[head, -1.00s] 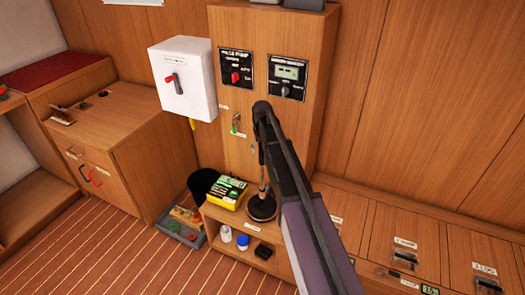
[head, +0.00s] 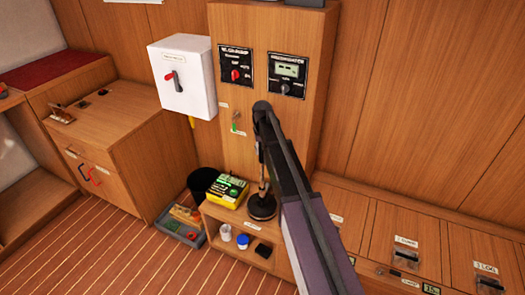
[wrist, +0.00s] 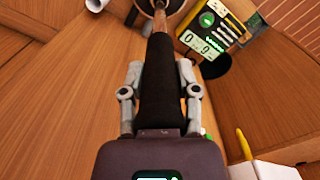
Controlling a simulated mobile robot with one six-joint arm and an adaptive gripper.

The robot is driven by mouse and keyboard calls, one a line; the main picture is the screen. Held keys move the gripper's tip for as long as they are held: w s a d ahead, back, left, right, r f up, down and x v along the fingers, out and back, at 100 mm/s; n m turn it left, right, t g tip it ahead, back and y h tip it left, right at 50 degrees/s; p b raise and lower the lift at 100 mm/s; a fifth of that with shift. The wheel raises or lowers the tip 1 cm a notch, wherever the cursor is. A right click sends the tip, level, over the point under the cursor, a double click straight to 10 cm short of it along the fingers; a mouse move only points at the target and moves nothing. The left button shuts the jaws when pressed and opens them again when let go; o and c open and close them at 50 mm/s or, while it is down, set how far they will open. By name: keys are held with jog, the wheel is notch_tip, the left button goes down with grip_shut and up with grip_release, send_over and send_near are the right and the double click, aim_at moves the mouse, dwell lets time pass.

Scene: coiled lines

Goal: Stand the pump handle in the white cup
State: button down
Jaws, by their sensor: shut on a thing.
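My gripper (wrist: 158,82) is shut on the black grip of the pump handle (wrist: 158,62). The handle's narrower brown shaft runs away from the fingers to a round dark base, and I cannot tell whether it touches it. In the head view my arm hides most of the gripper, and the lower part of the handle (head: 263,186) shows above the base. A small white cup (head: 226,233) stands in the lower opening of the low wooden shelf. A white cylinder at the top left of the wrist view (wrist: 95,4) may be this cup.
The round dark base (head: 262,207) stands on the shelf top beside a yellow and black box (head: 227,190). A blue-and-white container (head: 243,241) and a black block (head: 263,250) are near the cup. A grey tray (head: 181,228) lies on the floor. A white switch box (head: 184,75) is on the wall.

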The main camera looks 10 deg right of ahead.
jog(key=shift+r+p, duration=4.2)
jog(key=shift+d, duration=0.1)
jog(key=d, duration=1.5)
jog(key=shift+w+d+f, duration=0.1)
jog(key=shift+w+d, duration=0.25)
jog(key=shift+d, duration=0.05)
jog(key=shift+f, duration=0.2)
